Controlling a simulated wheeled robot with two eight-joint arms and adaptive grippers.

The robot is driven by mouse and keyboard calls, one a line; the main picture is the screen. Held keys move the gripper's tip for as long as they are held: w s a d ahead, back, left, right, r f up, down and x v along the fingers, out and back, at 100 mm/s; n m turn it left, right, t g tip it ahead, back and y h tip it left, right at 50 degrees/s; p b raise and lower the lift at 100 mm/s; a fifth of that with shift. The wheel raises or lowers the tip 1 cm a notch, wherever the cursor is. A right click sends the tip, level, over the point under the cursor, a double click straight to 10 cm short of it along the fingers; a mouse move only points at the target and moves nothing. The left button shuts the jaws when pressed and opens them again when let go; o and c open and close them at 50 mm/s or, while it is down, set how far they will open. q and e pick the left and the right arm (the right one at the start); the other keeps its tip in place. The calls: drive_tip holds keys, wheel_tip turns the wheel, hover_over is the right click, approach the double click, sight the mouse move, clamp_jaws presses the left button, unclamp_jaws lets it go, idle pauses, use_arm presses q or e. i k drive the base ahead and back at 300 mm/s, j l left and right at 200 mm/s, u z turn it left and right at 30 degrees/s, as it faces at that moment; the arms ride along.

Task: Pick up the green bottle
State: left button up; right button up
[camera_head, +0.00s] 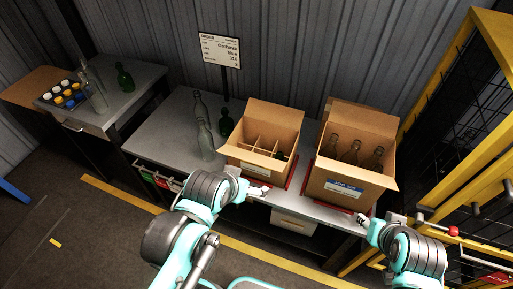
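One green bottle (226,122) stands on the middle table, just left of the divided cardboard box. Another green bottle (124,78) stands on the left table. A dark green shape (281,156) shows inside the divided box; most of it is hidden. My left gripper (262,191) is in front of the divided box, low and to the right of the middle table's green bottle, apart from it. My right gripper (362,219) is in front of the right box. Both grippers are too small to tell whether the fingers are open, and I see no bottle at either.
Clear bottles (204,138) stand left of the green one. The divided box (245,155) has raised flaps; the right box (330,185) holds clear bottles. An order sign (220,50) stands behind. A yellow cage (470,190) borders the right. The middle table's left part is free.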

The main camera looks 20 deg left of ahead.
sight(226, 124)
drive_tip(key=i+j+z, duration=0.15)
drive_tip(key=j, duration=0.3)
drive_tip(key=i+j+z, duration=0.2)
drive_tip(key=j, duration=0.25)
drive_tip(key=j+z, duration=0.15)
drive_tip(key=j, duration=0.35)
